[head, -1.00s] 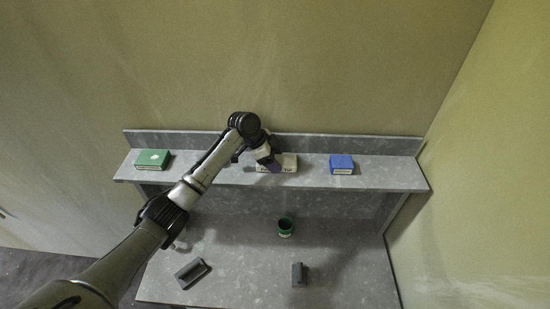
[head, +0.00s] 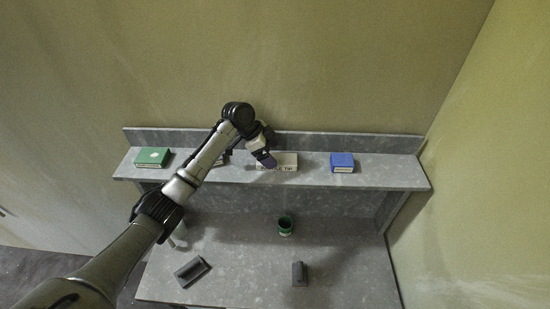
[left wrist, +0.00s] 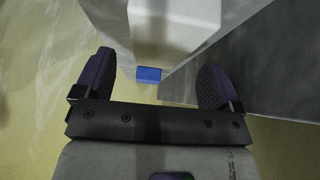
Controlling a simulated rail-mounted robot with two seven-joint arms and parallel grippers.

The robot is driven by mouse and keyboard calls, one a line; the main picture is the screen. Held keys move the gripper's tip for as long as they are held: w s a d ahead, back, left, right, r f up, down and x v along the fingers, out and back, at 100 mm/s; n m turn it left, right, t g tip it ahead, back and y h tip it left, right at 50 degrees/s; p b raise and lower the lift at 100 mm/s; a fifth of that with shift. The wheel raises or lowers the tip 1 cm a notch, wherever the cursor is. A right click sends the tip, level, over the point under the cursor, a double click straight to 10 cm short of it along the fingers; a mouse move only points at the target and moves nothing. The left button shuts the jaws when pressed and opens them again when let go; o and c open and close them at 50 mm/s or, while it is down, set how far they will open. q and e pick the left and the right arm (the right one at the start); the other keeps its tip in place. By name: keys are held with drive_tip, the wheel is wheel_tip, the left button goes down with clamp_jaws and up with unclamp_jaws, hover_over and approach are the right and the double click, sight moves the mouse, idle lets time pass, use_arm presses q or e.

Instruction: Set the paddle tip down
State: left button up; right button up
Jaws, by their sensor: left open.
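A white block (head: 287,160) with a dark label ending in "TIP" lies on the raised shelf, left of the blue box. My left gripper (head: 268,161) is at the block's left end, tilted down, and covers part of it in the head view. In the left wrist view the fingers (left wrist: 157,82) are spread wide with nothing gripped. A pale, blocky shape (left wrist: 172,25), seemingly the white block, fills the top middle beyond the fingertips. I cannot tell whether the fingers touch it. My right gripper is not in view.
The shelf (head: 380,175) also holds a green box (head: 153,157), a blue box (head: 342,162) and a dark labelled item partly behind my arm. Below on the counter (head: 240,285) are a small green pail (head: 285,227), a grey trough-like block (head: 192,272) and a grey block (head: 299,274).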

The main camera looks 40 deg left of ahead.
use_arm(q)
drive_tip(key=b+v, duration=0.1)
drive_tip(key=v, duration=0.8)
drive_tip(key=shift+b, duration=0.4)
drive_tip(key=shift+n, duration=0.3)
wheel_tip(320, 180, up, 9)
drive_tip(key=w+d+n+t+y, duration=0.1)
drive_tip(key=n+t+y, duration=0.5)
drive_tip(key=n+y, duration=0.1)
drive_tip(key=s+d+f+t+y, duration=0.1)
drive_tip(key=s+d+f+t, duration=0.15)
drive_tip(key=d, duration=0.55)
drive_tip(key=s+d+f+g+h+p, duration=0.1)
drive_tip(key=s+d+f, duration=0.3)
drive_tip(key=s+f, duration=0.5)
drive_tip(key=s+d+f+g+h+p, duration=0.1)
drive_tip(key=s+d+f+g, duration=0.3)
drive_tip(key=s+f, duration=0.6)
drive_tip(key=s+d+f+n+g+h+p, duration=0.1)
drive_tip(key=s+d+f, duration=0.5)
drive_tip(key=s, duration=0.9)
wheel_tip(320, 180, down, 4)
drive_tip(key=shift+s+r+g+p, duration=0.2)
drive_tip(key=shift+s+g+p, duration=0.15)
drive_tip(key=shift+g+p, duration=0.7)
